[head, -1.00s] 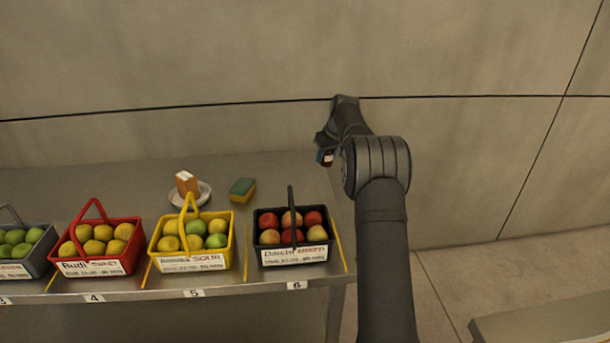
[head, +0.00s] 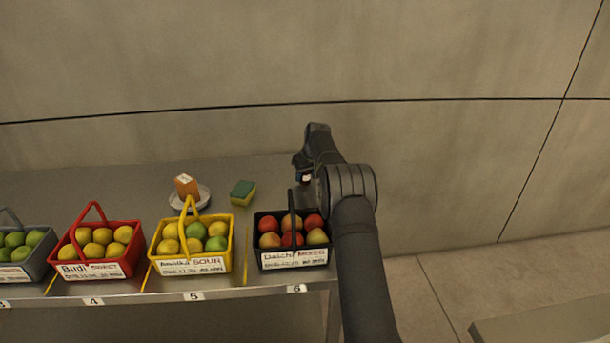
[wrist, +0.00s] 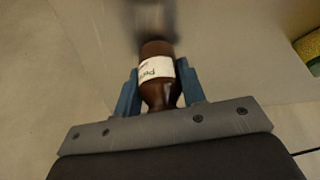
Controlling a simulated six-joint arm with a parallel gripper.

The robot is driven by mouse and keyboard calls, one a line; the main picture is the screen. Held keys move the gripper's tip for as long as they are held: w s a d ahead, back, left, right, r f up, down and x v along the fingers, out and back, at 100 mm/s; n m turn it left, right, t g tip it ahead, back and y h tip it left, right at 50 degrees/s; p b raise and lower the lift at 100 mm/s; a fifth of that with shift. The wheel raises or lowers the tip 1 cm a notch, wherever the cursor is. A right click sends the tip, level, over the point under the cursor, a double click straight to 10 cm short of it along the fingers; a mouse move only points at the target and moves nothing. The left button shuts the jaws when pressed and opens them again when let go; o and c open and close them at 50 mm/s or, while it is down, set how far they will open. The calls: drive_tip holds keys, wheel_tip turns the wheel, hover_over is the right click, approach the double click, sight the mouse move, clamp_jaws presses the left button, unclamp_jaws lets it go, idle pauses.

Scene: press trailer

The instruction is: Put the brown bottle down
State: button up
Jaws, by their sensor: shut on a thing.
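The brown bottle (wrist: 158,88) with a white label is between the blue fingers of my gripper (wrist: 160,92) in the wrist view. The gripper is shut on it. In the head view my gripper (head: 303,172) is at the right end of the metal counter (head: 120,178), behind the black basket. Only a small dark and white part of the bottle (head: 305,179) shows there; my arm hides the rest. In the wrist view a blurred dark shape lies beyond the bottle. I cannot tell whether the bottle touches the counter.
A black basket (head: 262,238) of red fruit stands in front of the gripper. A green and yellow sponge (head: 243,192) and a white plate (head: 203,197) with an orange carton (head: 187,186) lie to the left. Yellow (head: 165,248) and red (head: 75,256) baskets stand farther left. Bare counter lies between sponge and gripper.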

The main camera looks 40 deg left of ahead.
drive_tip(key=shift+f, duration=0.1)
drive_tip(key=o, duration=1)
drive_tip(key=shift+o, duration=0.2)
drive_tip(key=v, duration=1.2)
